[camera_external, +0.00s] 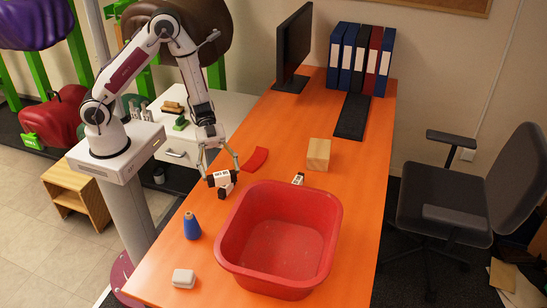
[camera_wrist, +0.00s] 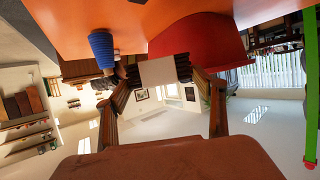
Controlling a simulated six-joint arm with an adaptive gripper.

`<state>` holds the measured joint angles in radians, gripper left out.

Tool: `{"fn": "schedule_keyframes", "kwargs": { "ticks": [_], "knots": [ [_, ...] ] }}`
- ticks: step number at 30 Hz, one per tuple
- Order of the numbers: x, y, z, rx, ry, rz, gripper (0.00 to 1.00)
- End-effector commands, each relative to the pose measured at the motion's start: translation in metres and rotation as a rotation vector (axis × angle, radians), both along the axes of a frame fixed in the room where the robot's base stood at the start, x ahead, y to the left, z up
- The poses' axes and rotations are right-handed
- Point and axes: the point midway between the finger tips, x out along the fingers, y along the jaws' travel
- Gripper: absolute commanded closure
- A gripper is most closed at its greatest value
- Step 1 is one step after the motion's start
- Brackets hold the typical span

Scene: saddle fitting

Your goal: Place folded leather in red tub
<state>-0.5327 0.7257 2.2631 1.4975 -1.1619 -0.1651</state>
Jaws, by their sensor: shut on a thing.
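The red tub (camera_external: 232,245) stands on the orange table, open at the top, and its visible floor looks empty. It also shows in the wrist view (camera_wrist: 205,42). A flat, bent red piece (camera_external: 256,160), perhaps the folded leather, lies on the table behind the tub. My gripper (camera_external: 222,180) is left of the tub's back rim, outside it. It is shut on a small pale block with dark lettering (camera_external: 222,177). In the wrist view, the block shows a plain cream face (camera_wrist: 165,72) between the fingertips. I cannot tell its height above the table.
A blue cone-shaped spool (camera_external: 192,228) and a pale rounded block (camera_external: 183,278) stand left of the tub. A wooden block (camera_external: 318,154) and a small white-and-black item (camera_external: 298,178) are behind it. A monitor (camera_external: 293,45), keyboard (camera_external: 352,116) and binders (camera_external: 360,60) fill the far end.

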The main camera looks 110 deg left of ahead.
Motion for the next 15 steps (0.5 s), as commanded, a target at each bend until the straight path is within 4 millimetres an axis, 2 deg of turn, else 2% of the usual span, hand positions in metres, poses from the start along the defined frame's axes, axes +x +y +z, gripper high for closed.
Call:
{"fn": "schedule_keyframes", "kwargs": {
  "ticks": [8, 15],
  "knots": [
    [0.001, 0.000, 0.009, 0.001, -0.003, 0.001, 0.56],
    [0.001, 0.000, 0.036, 0.003, -0.006, 0.000, 0.56]
  ]
}}
